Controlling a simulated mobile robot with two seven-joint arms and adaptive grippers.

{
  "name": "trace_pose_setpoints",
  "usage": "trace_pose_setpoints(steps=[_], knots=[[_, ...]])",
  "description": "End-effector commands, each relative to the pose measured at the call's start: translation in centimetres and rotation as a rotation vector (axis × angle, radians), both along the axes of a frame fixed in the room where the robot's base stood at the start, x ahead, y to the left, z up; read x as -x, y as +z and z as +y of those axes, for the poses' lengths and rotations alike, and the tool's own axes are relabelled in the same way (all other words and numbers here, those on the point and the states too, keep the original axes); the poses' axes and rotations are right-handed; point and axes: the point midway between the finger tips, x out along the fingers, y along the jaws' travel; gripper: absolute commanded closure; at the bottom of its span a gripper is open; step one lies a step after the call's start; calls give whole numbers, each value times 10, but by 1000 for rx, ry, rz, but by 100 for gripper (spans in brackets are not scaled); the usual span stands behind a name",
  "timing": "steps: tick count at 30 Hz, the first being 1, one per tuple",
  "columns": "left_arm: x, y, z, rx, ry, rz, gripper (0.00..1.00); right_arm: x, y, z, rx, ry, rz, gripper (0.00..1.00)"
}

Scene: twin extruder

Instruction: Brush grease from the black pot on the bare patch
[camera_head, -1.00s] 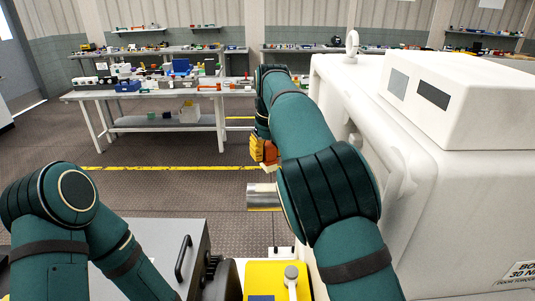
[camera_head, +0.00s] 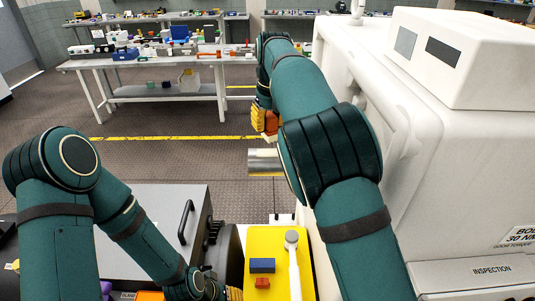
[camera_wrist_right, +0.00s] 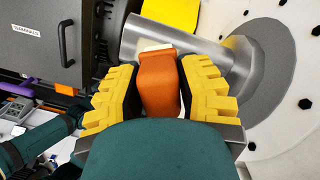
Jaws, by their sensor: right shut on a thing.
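My right gripper (camera_wrist_right: 162,98) has yellow fingers shut on the orange handle of a brush (camera_wrist_right: 160,82). The brush's pale tip lies over a bare metal shaft (camera_wrist_right: 195,48); I cannot tell whether it touches. In the head view the right gripper (camera_head: 262,120) is partly behind my right arm, above and beside the shaft (camera_head: 264,162). I cannot make out the black pot, nor a distinct bare patch on the shaft. My left gripper (camera_head: 212,291) is at the bottom edge in the head view, mostly cut off, its jaws unclear.
A yellow tray (camera_head: 262,242) holds a blue block (camera_head: 262,265), a red block (camera_head: 262,282) and a round-headed pale tool (camera_head: 292,240). A grey box with a handle (camera_head: 158,215) stands left. The large white machine (camera_head: 440,150) fills the right. A workbench (camera_head: 150,60) stands behind open floor.

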Motion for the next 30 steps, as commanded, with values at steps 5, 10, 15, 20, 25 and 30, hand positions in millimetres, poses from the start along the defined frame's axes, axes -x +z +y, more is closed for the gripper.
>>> trace_pose_setpoints(steps=[5,10,15,20,25,30], knots=[[0,-3,0,0,0,0,53,0,-7,0,0,0,0,100],[0,-6,0,0,0,0,53,0,-13,0,0,0,0,100],[0,-8,0,0,0,0,53,0,-19,0,0,0,0,100],[0,-11,0,0,0,0,53,0,-25,0,0,0,0,100],[0,-13,0,0,0,0,53,0,-31,0,0,0,0,100],[0,-15,0,0,0,0,53,0,-37,0,0,0,0,100]])
